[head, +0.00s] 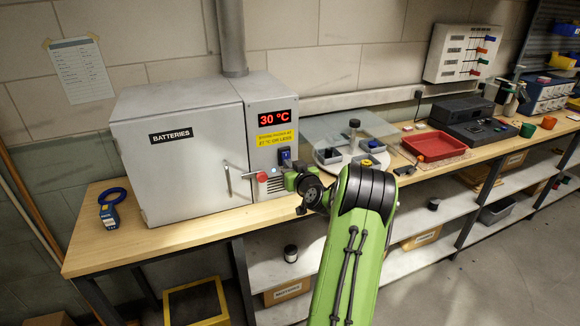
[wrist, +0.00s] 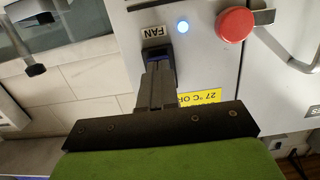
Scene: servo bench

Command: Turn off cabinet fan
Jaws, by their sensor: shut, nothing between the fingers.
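The grey battery cabinet (head: 175,160) stands on the bench with a control panel on its right side. Its display (head: 275,118) reads 30 °C. A blue and dark switch (head: 285,154) sits below the yellow label; it also shows in the wrist view (wrist: 158,52), beside an upside-down FAN label (wrist: 155,32). A lamp (wrist: 183,27) near it glows bluish white. My gripper (wrist: 158,68) is shut and empty, its fingertips at the switch and partly covering it. I cannot tell whether they touch it, nor the switch's position.
A red knob (wrist: 235,23) is close to the lamp, with the door handle (head: 228,180) beyond it. The yellow label (head: 275,138) is above the switch. A round turntable with bins (head: 350,154) and a red tray (head: 433,146) stand to the right. A blue meter (head: 109,214) lies left.

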